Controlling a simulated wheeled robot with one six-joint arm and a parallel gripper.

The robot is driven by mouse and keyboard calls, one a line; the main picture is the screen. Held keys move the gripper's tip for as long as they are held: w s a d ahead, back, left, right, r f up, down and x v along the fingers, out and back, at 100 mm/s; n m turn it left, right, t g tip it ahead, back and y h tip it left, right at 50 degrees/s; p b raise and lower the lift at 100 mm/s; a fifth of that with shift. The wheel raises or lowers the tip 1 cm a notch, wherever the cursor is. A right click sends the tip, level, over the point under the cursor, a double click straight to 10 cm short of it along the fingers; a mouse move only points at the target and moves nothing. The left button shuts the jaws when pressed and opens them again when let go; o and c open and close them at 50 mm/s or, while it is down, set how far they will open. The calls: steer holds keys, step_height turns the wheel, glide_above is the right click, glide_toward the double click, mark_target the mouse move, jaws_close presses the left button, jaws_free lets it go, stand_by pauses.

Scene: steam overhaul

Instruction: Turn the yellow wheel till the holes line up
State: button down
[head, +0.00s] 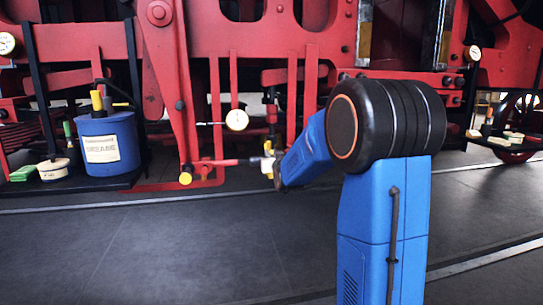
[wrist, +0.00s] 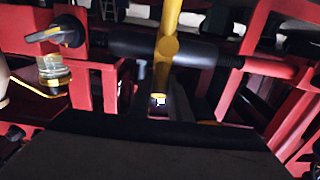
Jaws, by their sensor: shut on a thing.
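A yellow part (wrist: 168,47), which I take to be the yellow wheel seen edge-on, runs down the middle of the wrist view in front of a dark horizontal cylinder (wrist: 125,45). My gripper (wrist: 160,101) is at its lower end, shut on it. The fingers are dark and hard to make out. In the head view my gripper (head: 268,166) is beside the red frame, mostly hidden by my blue arm, and a little of the yellow wheel (head: 268,147) shows there. The holes cannot be made out in either view.
A blue bucket (head: 108,145) stands at the left. A glass cup (wrist: 53,70) is close by at the left. The grey floor in front is clear.

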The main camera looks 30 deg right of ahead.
steer(key=shift+f, duration=0.1)
steer(key=shift+s+a+f, duration=0.1)
steer(key=shift+s+f, duration=0.15)
steer(key=shift+f, duration=0.4)
steer(key=shift+s+a+f, duration=0.1)
steer(key=shift+s+f, duration=0.15)
steer(key=shift+f, duration=0.4)
steer(key=shift+s+f, duration=0.25)
steer(key=shift+f, duration=0.4)
steer(key=shift+r, duration=0.1)
steer(key=shift+w+f, duration=0.15)
steer(key=shift+f, duration=1.55)
steer(key=shift+w+d+f, duration=0.1)
steer(key=shift+w+f, duration=0.05)
steer(key=shift+f, duration=0.15)
steer(key=shift+w, duration=0.1)
steer(key=shift+w+d+f, duration=0.1)
steer(key=shift+w+f, duration=0.25)
steer(key=shift+f, duration=0.3)
